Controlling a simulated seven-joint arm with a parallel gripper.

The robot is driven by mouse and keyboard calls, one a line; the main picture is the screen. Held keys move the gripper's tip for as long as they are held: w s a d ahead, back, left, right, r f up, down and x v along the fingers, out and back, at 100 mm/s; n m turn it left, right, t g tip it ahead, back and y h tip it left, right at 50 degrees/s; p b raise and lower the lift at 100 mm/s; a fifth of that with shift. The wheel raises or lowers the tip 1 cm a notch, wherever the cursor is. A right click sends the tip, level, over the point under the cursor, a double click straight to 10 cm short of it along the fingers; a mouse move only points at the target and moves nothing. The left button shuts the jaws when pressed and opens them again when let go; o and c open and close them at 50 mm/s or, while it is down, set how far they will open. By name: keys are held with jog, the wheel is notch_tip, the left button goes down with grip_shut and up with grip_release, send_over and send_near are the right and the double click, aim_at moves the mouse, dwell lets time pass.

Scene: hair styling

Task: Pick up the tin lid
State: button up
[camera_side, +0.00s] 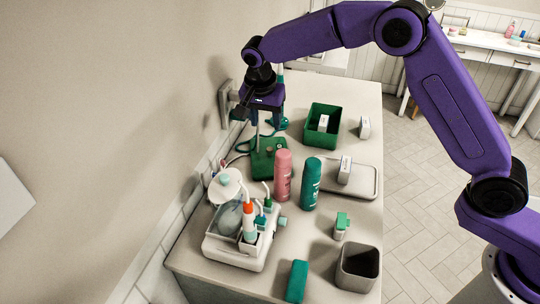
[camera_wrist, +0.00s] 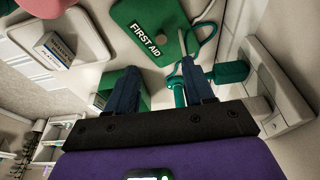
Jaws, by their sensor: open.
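The tin lid (camera_side: 268,160) is a flat green piece on the counter below my gripper in the side view. In the wrist view the lid (camera_wrist: 150,32) reads "FIRST AID" and lies ahead of the fingertips. My gripper (camera_side: 266,135) points down over the lid. In the wrist view its two dark blue fingers (camera_wrist: 158,75) stand apart with nothing between them. I cannot tell the exact height of the fingertips above the lid. An open green tin (camera_side: 309,135) stands to the right, with a white box (camera_side: 323,123) inside.
Pink (camera_side: 283,175) and teal (camera_side: 311,184) cans stand in front of the lid. A tray (camera_side: 362,188) holds a small box (camera_side: 344,169). A wall outlet (camera_wrist: 275,85) is near my gripper.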

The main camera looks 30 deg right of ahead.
send_over(270, 148)
jog(key=s+a, duration=0.2)
notch_tip(270, 148, down, 6)
jog(key=shift+d+r, duration=0.1)
jog(key=shift+x, duration=3.2)
jog(key=shift+w+d+r, duration=0.1)
jog(key=shift+w, duration=0.05)
grip_shut()
